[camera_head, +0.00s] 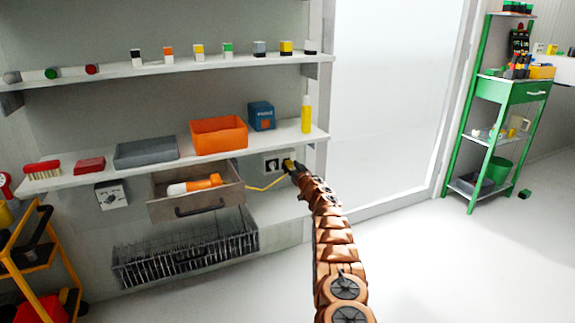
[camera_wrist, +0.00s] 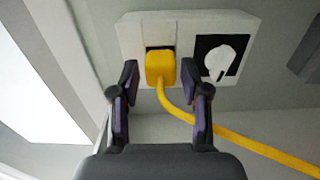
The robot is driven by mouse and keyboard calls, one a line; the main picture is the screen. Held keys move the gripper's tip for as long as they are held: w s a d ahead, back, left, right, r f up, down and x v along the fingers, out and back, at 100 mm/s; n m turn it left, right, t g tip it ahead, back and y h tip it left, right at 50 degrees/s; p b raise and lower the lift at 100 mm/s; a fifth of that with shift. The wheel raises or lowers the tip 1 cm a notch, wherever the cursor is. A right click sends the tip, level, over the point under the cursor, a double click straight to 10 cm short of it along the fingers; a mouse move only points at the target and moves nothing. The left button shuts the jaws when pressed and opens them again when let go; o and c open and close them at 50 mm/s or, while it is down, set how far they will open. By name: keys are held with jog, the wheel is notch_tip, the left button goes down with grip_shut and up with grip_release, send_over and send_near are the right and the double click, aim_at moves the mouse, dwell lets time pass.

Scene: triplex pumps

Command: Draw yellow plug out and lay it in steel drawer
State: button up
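The yellow plug (camera_wrist: 160,66) sits in the left part of a white wall socket plate (camera_wrist: 132,36) in the wrist view. Its yellow cord (camera_wrist: 250,142) runs off to the lower right. In the head view, the plug (camera_head: 288,165) is partly covered by my gripper (camera_head: 295,170). In the wrist view, my gripper (camera_wrist: 161,82) is open, with one finger on each side of the plug and visible gaps. The drawer (camera_head: 215,202) is grey-brown, pulled out under the lower shelf, left of the socket. An orange-and-white cylindrical object (camera_head: 194,185) lies in it.
A lower shelf (camera_head: 65,178) above the drawer holds an orange bin (camera_head: 218,135), a grey tray (camera_head: 146,152), a blue box (camera_head: 261,116) and a yellow bottle (camera_head: 306,114). A wire basket (camera_head: 185,250) is below. A dial (camera_wrist: 218,60) is beside the plug. Open floor is right.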

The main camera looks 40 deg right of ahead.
aim_at(290, 166)
jog(key=shift+a, duration=0.1)
grip_shut()
jog(key=shift+r, duration=0.1)
jog(key=shift+s+p, duration=0.15)
jog(key=shift+p, duration=0.6)
jog(key=shift+s+a+p, duration=0.35)
jog(key=shift+s+p, duration=0.2)
jog(key=shift+p, duration=0.9)
jog(key=shift+p+v, duration=1.25)
jog(key=shift+p, duration=0.5)
jog(key=shift+s+d+p, duration=0.25)
jog(key=shift+s+p, duration=0.15)
jog(key=shift+s, duration=0.05)
jog(key=shift+p+v, duration=0.55)
jog(key=shift+v, duration=0.45)
jog(key=shift+a, duration=0.1)
